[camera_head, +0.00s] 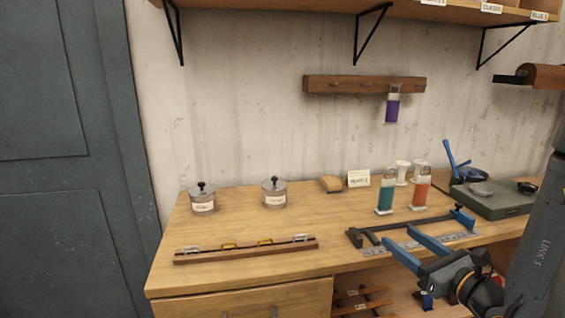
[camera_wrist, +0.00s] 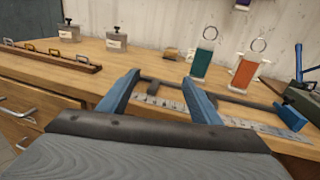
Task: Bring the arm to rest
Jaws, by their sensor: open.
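My gripper (camera_head: 397,236) is at the right front of the workbench (camera_head: 240,237), with its two blue fingers spread apart and nothing between them. In the wrist view my gripper (camera_wrist: 161,78) points across the bench toward the wall, its fingers open over a dark bar clamp (camera_wrist: 240,101) and a metal ruler (camera_wrist: 165,103). The clamp (camera_head: 375,232) also shows just beyond the fingertips in the head view. I cannot tell the exact height of the fingers above the bench.
A teal tag bottle (camera_head: 386,195) and an orange one (camera_head: 421,192) stand behind the clamp. Two lidded jars (camera_head: 203,201) and a wooden hook rail (camera_head: 245,251) are at left. A green-grey box (camera_head: 500,202) is at right. A shelf (camera_head: 420,10) overhangs the bench.

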